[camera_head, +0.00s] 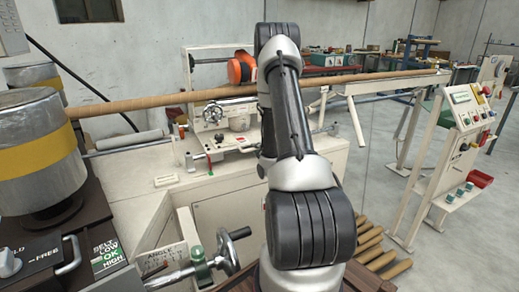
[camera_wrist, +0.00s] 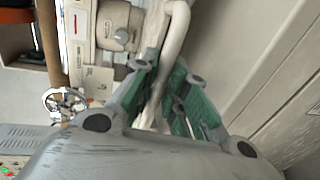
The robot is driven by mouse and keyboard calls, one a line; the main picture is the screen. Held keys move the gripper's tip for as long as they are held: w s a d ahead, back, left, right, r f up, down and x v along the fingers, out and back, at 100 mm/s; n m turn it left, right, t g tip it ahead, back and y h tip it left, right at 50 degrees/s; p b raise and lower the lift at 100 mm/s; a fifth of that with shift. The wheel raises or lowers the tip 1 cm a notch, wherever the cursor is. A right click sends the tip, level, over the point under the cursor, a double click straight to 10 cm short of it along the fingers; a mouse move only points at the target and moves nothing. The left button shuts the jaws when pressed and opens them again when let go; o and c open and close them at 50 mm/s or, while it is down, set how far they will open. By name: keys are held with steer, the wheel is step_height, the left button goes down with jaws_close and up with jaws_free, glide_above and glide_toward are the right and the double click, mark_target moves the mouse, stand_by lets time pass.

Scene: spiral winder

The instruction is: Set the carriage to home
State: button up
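The carriage (camera_head: 238,118), a pale block with a round grey part and a small handwheel (camera_head: 213,112), sits on the cream winder bench below the long brown tube. In the wrist view the round grey part (camera_wrist: 122,37) and the handwheel (camera_wrist: 66,101) show to the left of my gripper. My gripper (camera_wrist: 168,72) has green-padded fingers that stand apart, so it looks open. A pale bar (camera_wrist: 177,22) runs between or just beyond the fingers; I cannot tell whether they touch it. In the head view my arm hides my gripper and part of the bench.
The brown tube (camera_head: 150,98) crosses above the bench. A metal drum with a yellow band (camera_head: 38,150) stands at the left. A hand crank (camera_head: 225,248) is at the front. A control console (camera_head: 462,125) stands at the right. Open floor lies beyond it.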

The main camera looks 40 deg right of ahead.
steer(key=shift+o, duration=1.2)
steer(key=shift+s, duration=0.1)
steer(key=v, duration=0.7)
steer(key=shift+s, duration=0.15)
